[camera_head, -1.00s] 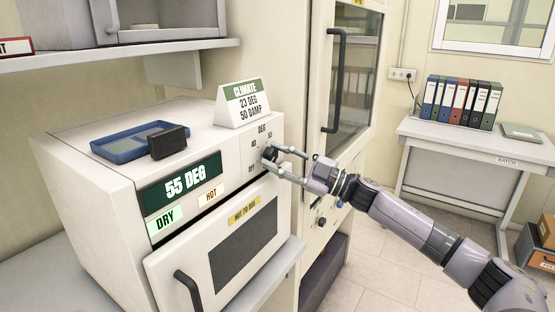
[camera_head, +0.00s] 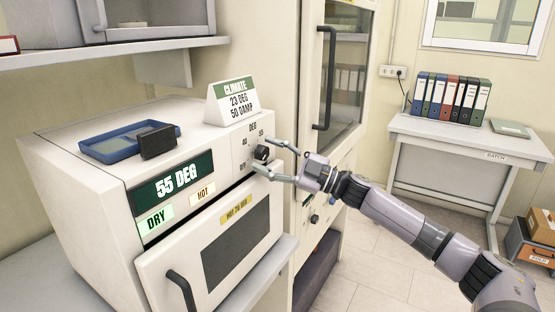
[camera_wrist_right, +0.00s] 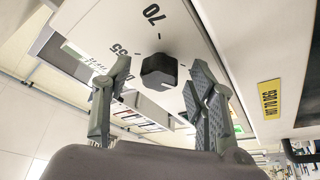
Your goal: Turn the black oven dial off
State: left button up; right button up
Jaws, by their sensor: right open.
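The black oven dial (camera_head: 262,153) sits on the right side of the white oven's (camera_head: 75,165) front panel, by printed marks such as 40, 55 and OFF. My right gripper (camera_head: 267,156) is open at the panel, one finger above the dial and one below it. In the right wrist view the black dial (camera_wrist_right: 160,72) stands between the spread fingers of my right gripper (camera_wrist_right: 161,66), with gaps on both sides. I cannot tell surely which mark the dial points to. The oven display (camera_head: 178,181) reads 55 DEG. My left gripper is out of view.
A blue tray (camera_head: 108,150) and a small dark block (camera_head: 158,141) lie on the oven top, with a CLIMATE card (camera_head: 232,102) near its edge. The oven door handle (camera_head: 182,290) juts out below. A tall cabinet (camera_head: 285,60) stands close behind my right gripper.

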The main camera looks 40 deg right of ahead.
jog(key=v, duration=1.2)
dwell(0.6)
